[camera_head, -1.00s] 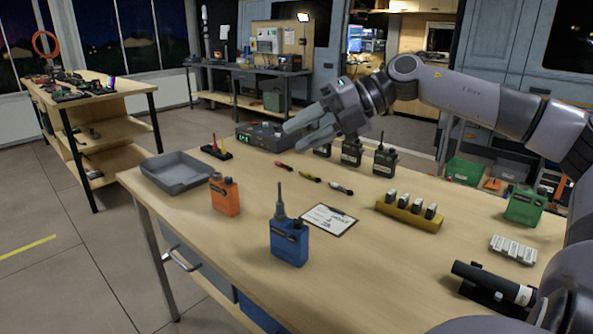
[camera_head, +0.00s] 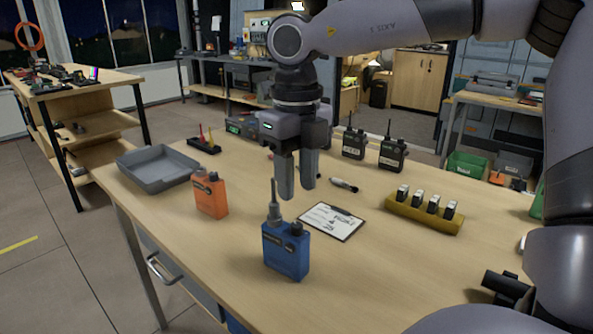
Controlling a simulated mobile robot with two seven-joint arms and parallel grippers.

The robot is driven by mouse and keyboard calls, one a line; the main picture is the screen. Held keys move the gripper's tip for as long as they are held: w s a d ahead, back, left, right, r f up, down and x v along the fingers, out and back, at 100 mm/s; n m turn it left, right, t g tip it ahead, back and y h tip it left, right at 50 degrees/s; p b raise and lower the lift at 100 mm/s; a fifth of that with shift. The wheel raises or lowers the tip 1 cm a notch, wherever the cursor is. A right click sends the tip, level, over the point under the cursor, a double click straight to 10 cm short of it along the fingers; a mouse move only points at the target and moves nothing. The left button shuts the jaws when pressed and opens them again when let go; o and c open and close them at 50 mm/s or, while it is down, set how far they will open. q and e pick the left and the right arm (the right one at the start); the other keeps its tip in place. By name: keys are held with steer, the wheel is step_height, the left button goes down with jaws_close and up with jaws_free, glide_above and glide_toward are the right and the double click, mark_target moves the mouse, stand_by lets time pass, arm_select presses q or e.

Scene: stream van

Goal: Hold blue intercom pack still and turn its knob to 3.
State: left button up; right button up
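The blue intercom pack (camera_head: 286,252) stands upright on the wooden table near its front edge. A thick antenna rises from its top left, and a dark knob (camera_head: 296,229) sits at its top right. The knob's setting is too small to read. My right gripper (camera_head: 298,191) points down above and just beyond the pack, not touching it. Its two fingers are apart with a narrow gap, and nothing shows between them. My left gripper is not in view.
An orange pack (camera_head: 210,196) stands left of the blue one, with a grey tray (camera_head: 156,178) behind it. A clipboard (camera_head: 332,222) lies to the right, near a yellow battery holder (camera_head: 424,218). Black radios (camera_head: 392,155) stand at the back. The table's front left is clear.

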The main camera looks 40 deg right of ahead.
mark_target(297, 224)
step_height(297, 224, down, 4)
steer(key=shift+r+n+b, duration=0.1)
steer(key=shift+n+b, duration=0.75)
steer(key=shift+n, duration=0.25)
steer(key=n+p, duration=0.2)
steer(key=n, duration=0.2)
steer(key=shift+n+p, duration=0.3)
steer(key=shift+w+r+m, duration=0.1)
steer(key=shift+r+m, duration=0.3)
steer(key=shift+m, duration=0.1)
steer(key=shift+r+m+p, duration=0.3)
steer(key=shift+r+m, duration=1.1)
steer(key=shift+m, duration=0.1)
